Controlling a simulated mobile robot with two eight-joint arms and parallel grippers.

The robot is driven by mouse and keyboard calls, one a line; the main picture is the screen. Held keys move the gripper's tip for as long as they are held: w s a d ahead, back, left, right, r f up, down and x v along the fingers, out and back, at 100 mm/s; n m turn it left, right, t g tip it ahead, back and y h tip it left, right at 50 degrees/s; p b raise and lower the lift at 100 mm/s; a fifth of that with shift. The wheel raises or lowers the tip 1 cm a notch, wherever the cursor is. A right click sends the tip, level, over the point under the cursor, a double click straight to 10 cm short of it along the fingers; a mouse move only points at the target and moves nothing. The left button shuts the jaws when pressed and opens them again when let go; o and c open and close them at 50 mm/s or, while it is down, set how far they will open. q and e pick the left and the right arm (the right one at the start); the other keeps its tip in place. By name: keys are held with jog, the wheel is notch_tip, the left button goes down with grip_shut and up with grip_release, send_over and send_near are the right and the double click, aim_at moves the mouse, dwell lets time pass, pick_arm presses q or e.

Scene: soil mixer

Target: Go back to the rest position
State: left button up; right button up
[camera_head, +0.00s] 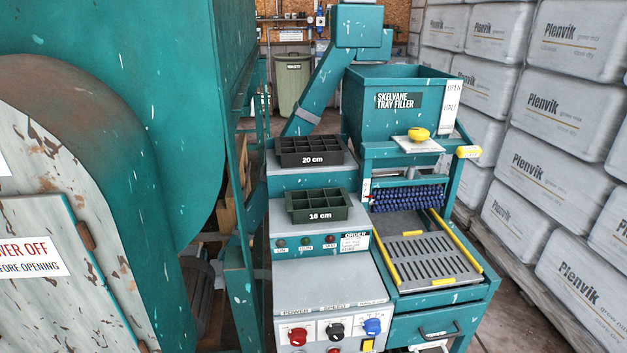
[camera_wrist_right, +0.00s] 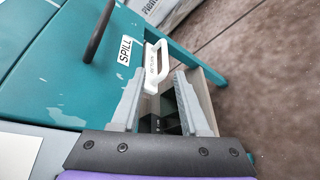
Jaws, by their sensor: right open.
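My right gripper (camera_wrist_right: 161,105) shows in the right wrist view, its two grey fingers apart. A white handle (camera_wrist_right: 157,66) lies beyond and between the fingertips; I cannot tell whether they touch it. Dark contents show between the fingers, inside what looks like an open drawer with a pale side wall (camera_wrist_right: 203,98). The teal panel (camera_wrist_right: 62,75) with a black handle (camera_wrist_right: 100,32) and a SPILL label (camera_wrist_right: 126,50) is to the left. In the head view neither gripper shows.
In the head view the tray filler (camera_head: 385,115) stands ahead, with a 20 cm tray (camera_head: 309,159) and an 18 cm tray (camera_head: 318,213) on its steps. A large teal mixer (camera_head: 140,90) fills the left. Stacked Plenvik bags (camera_head: 568,110) line the right. Bare floor (camera_wrist_right: 265,90) lies right of the gripper.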

jog(key=s+a+r+m+g+y, duration=0.25)
jog(key=s+r+m+y, duration=0.35)
jog(key=s+r, duration=0.55)
jog(key=s+a+r+m+y, duration=0.2)
jog(key=s+a+y, duration=0.25)
jog(key=s, duration=0.35)
jog(key=s+a+r+m+y, duration=0.3)
jog(key=s+a, duration=0.2)
jog(key=s, duration=0.4)
pick_arm(q)
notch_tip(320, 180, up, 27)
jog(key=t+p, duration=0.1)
jog(key=p, duration=2.3)
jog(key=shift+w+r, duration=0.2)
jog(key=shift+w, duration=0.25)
pick_arm(e)
notch_tip(320, 180, up, 27)
jog(key=w+t, duration=0.1)
jog(key=t, duration=0.1)
jog(key=shift+w, duration=0.2)
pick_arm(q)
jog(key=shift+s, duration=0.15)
pick_arm(e)
jog(key=shift+s+d+r, duration=0.1)
jog(key=shift+s, duration=0.05)
